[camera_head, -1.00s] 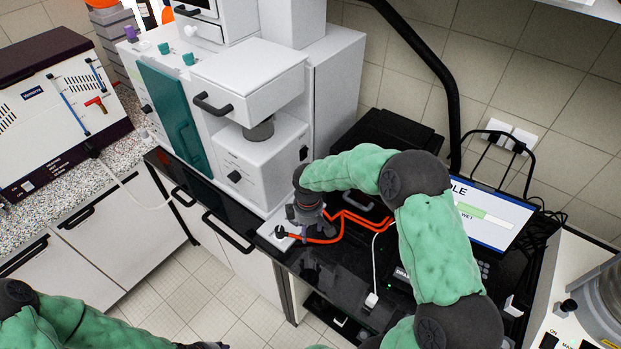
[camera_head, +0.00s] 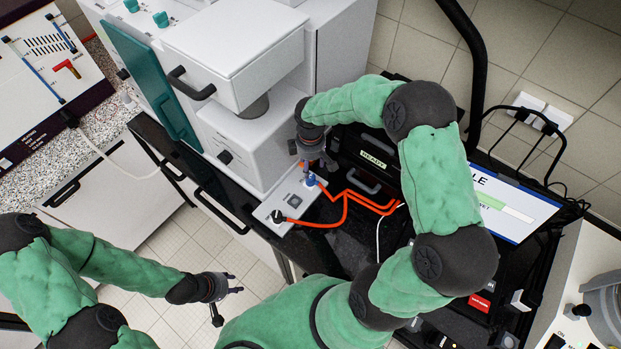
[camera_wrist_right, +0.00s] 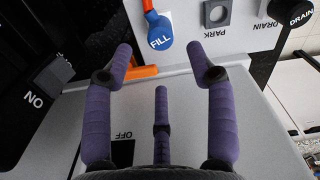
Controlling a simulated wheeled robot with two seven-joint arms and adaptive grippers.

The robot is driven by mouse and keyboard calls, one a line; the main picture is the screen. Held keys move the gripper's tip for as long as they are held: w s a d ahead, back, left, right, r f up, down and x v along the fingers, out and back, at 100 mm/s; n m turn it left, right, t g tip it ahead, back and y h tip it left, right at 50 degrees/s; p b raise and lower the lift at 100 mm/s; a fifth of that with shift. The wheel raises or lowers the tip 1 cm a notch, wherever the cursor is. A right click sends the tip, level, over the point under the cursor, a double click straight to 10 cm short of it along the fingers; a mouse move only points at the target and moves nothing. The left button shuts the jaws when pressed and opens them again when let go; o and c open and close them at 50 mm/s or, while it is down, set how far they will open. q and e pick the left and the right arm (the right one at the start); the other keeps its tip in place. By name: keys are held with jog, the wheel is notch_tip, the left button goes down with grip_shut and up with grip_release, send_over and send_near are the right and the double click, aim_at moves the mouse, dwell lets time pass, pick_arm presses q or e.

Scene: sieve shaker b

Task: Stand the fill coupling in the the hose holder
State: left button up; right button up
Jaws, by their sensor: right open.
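The blue fill coupling (camera_head: 310,179), with an orange hose, is at the right end of a light grey panel (camera_head: 271,208). It also shows in the right wrist view, marked FILL (camera_wrist_right: 160,32). Beside it on the panel is the hose holder, a grey square socket marked PARK (camera_wrist_right: 216,13), which looks empty. My right gripper (camera_head: 318,163) is close to the coupling; its purple fingers are spread and empty in the wrist view (camera_wrist_right: 164,62), with the coupling beyond their tips. How the coupling is seated is unclear. My left gripper (camera_head: 228,285) is open and empty over the floor.
A black DRAIN coupling (camera_head: 278,216) with an orange hose stands at the panel's other end. A white machine (camera_head: 250,150) rises behind. A black case marked READY (camera_head: 373,160) and a screen (camera_head: 510,205) are to the right.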

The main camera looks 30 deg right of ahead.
aim_at(311, 176)
notch_tip(311, 176, down, 9)
jog(key=b, duration=0.6)
jog(key=shift+r, duration=0.1)
dwell(1.1)
grip_shut()
jog(key=shift+r, duration=0.15)
jog(key=shift+r+p, duration=1.95)
jog(key=shift+r, duration=0.9)
jog(key=shift+r, duration=0.15)
